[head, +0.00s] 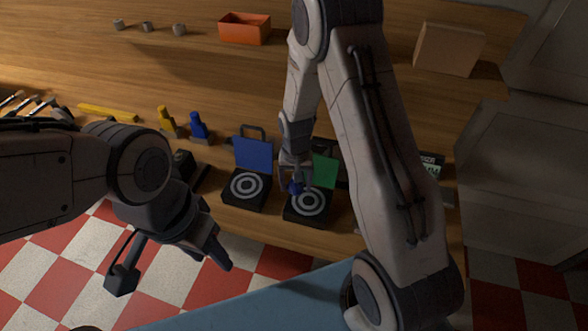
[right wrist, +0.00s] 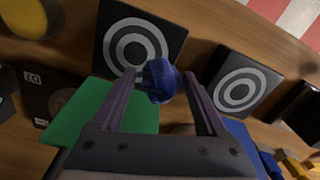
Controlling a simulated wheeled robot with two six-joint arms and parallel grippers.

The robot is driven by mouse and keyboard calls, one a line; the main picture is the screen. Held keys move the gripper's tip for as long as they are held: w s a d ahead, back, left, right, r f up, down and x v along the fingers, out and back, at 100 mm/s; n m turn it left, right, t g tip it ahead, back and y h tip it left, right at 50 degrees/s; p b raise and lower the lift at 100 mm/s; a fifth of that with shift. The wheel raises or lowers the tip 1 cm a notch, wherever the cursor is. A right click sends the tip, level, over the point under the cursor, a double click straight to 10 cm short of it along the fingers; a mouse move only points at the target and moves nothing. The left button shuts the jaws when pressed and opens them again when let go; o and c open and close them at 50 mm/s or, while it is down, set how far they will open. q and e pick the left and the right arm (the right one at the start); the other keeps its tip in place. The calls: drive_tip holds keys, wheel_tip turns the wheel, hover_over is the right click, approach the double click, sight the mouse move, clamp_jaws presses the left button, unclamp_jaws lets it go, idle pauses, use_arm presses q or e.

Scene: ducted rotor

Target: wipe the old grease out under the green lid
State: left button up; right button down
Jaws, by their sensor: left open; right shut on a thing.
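The green lid (head: 325,171) stands open at the back of a black box (head: 290,213) with pale concentric rings on its top. In the right wrist view the green lid (right wrist: 92,118) lies beside that ringed box (right wrist: 108,30). My right gripper (head: 294,184) is above this box, shut on a crumpled dark blue wad (right wrist: 160,82). The wad overlaps the lower edge of the rings in the wrist view; I cannot tell whether it touches. My left gripper (head: 207,250) is open and empty, in front of the bench edge. Old grease cannot be made out.
A similar ringed box with an open blue lid (head: 253,153) stands just to the left. Further left are blue (head: 199,127) and yellow (head: 166,122) objects and a yellow bar (head: 107,113). An orange tray (head: 244,28) and a cardboard box (head: 448,48) stand further back.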

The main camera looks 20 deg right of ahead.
drive_tip(key=shift+a+r+p, duration=0.1)
drive_tip(key=shift+r+p, duration=1.25)
drive_tip(key=shift+r, duration=0.75)
